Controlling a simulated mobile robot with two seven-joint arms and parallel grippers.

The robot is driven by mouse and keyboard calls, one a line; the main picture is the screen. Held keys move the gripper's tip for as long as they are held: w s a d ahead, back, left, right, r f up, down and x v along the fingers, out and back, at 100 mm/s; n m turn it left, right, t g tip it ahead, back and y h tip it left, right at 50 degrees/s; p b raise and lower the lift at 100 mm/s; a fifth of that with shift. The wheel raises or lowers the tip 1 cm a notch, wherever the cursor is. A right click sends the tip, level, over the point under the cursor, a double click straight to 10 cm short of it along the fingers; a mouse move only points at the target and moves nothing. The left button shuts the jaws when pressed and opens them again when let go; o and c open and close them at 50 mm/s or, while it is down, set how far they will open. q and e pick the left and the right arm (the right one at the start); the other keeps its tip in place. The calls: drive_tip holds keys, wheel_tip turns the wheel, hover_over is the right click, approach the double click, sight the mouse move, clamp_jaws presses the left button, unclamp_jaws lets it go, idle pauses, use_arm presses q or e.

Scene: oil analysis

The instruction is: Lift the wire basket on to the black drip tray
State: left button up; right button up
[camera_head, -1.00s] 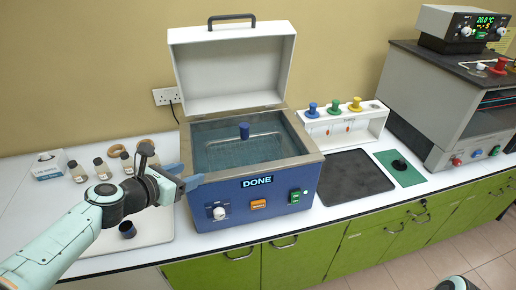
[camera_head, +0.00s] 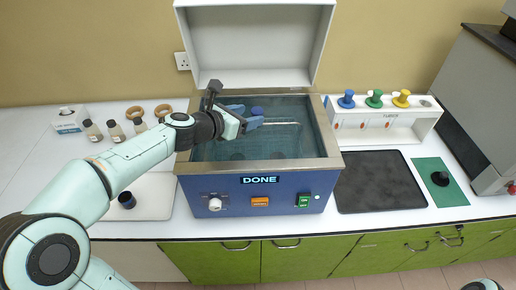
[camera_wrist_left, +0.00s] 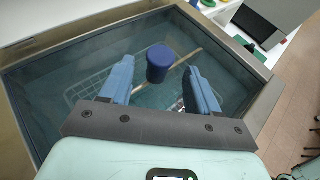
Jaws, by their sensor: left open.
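The wire basket (camera_wrist_left: 92,88) sits inside the open blue bath (camera_head: 255,215), whose front display reads DONE. My left gripper (camera_head: 250,116) is over the bath opening. The black drip tray (camera_head: 376,181) lies empty on the counter right of the bath. My right gripper is not visible.
The bath's raised white lid (camera_head: 255,42) stands behind the opening. A white rack (camera_head: 385,118) with blue, green and yellow knobs stands behind the drip tray. A green mat (camera_head: 440,183) with a black object lies to its right. Small bottles (camera_head: 115,130) stand at left.

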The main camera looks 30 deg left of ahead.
sight(261, 109)
use_arm(q)
drive_tip(key=x, duration=0.6)
drive_tip(key=shift+w+b, duration=0.3)
drive_tip(key=shift+b, duration=0.1)
drive_tip(key=shift+d, duration=0.1)
clamp_jaws()
